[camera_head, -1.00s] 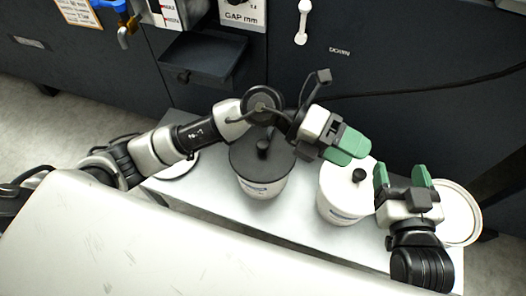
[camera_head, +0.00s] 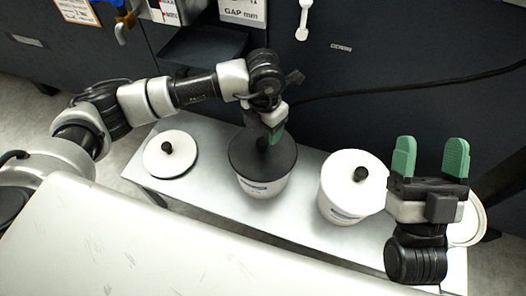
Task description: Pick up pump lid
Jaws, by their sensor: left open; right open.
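A round white lid with a black knob (camera_head: 170,155) lies flat on the bench at the left. A white pot (camera_head: 264,187) wears a black lid (camera_head: 250,158) with a black knob. A second white pot (camera_head: 340,212) wears a white lid (camera_head: 352,178) with a black knob. Which lid is the pump lid is not readable. My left gripper (camera_head: 275,137) points down right at the black lid's knob, open, partly hiding it; contact cannot be told. My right gripper (camera_head: 430,148) is open and empty, right of the second pot, with its green fingers pointing up the picture.
A pale bench (camera_head: 215,202) carries the pots and lid. A round white item (camera_head: 478,222) at the right is partly hidden by my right gripper. A dark machine (camera_head: 400,85) with a hanging black cable stands behind. A large white surface (camera_head: 150,250) fills the front left.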

